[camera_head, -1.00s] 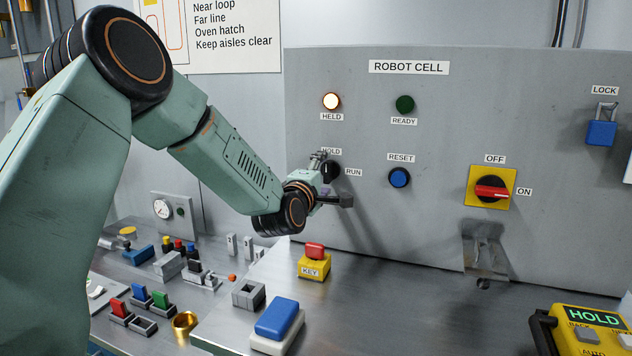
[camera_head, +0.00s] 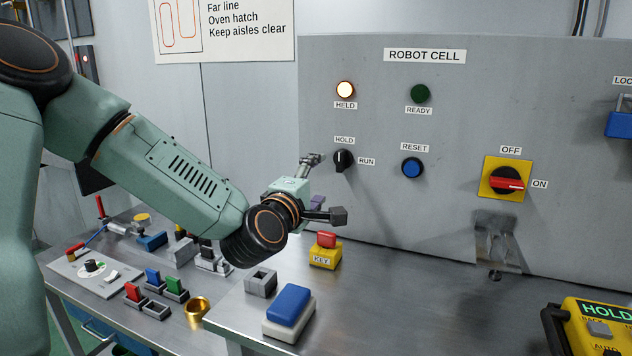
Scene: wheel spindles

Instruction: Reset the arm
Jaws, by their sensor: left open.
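The grey ROBOT CELL panel (camera_head: 450,120) fills the right side. Its HELD lamp (camera_head: 345,90) is lit and its READY lamp (camera_head: 420,93) is dark green. The black HOLD/RUN selector (camera_head: 343,160) stands about upright under the HOLD label. The blue RESET button (camera_head: 412,168) is to its right. The red OFF/ON switch (camera_head: 508,181) on a yellow plate points toward ON. My left gripper (camera_head: 325,188) is open and empty, below and left of the selector, apart from it. My right gripper is out of view.
A yellow KEY block (camera_head: 325,256) with a red top, a blue-topped block (camera_head: 289,308) and a grey socket (camera_head: 261,282) stand on the bench. A yellow pendant (camera_head: 590,325) reading HOLD is at lower right. A blue padlock (camera_head: 620,124) hangs at far right.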

